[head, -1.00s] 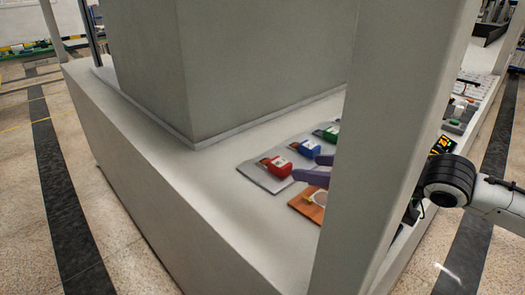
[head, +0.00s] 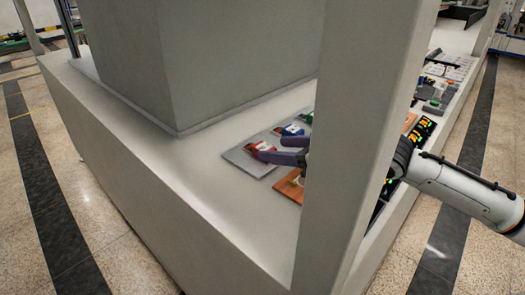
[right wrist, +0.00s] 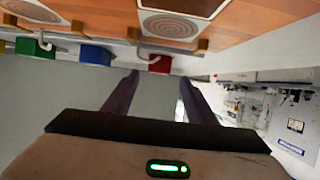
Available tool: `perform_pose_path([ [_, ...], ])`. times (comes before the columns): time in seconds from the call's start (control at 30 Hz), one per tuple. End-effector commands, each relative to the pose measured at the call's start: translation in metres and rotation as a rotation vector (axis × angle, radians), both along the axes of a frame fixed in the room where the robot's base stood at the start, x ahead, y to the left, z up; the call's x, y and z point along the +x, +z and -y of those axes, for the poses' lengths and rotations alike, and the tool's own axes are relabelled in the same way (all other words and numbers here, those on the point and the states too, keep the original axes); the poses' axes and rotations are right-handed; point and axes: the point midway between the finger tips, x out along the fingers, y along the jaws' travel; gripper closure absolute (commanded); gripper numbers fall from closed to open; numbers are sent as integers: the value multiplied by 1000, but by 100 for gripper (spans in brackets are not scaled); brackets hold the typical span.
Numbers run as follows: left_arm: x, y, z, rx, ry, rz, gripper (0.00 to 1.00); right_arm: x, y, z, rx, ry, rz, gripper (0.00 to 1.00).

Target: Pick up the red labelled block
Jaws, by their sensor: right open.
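The red labelled block (head: 263,147) sits on a grey plate (head: 240,158) on the pale ledge, with a white label on top. In the right wrist view the red block (right wrist: 160,64) shows ahead, between the lines of the two fingers. My right gripper (head: 281,150) is open, its purple fingers at the block's right side in the head view, partly overlapping it. Whether they touch it I cannot tell. In the right wrist view the gripper (right wrist: 158,78) has nothing between its fingers. The rest of the right hand is hidden behind the pillar. My left gripper is not in view.
A blue block (head: 290,130) and a green block (head: 307,117) stand in a row beyond the red one. An orange-brown board (head: 289,187) lies nearer. A pale pillar (head: 350,150) stands in front of my right arm. A large grey block (head: 225,60) rises behind.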

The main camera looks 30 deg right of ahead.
Motion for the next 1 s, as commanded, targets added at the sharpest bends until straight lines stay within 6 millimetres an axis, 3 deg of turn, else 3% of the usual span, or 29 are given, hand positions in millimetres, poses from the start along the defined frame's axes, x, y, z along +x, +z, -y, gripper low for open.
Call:
perform_pose_path([
  [0.3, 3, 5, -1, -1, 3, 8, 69, 35, -15, -10, 3, 0, 2, 48],
  [0.6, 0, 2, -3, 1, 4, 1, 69, 38, -17, -11, -1, 0, 0, 48],
  [0.87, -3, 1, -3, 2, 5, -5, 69, 38, -17, -11, -1, 0, 1, 92],
  [1.0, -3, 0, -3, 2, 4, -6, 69, 38, -16, -11, 0, 1, 2, 96],
])
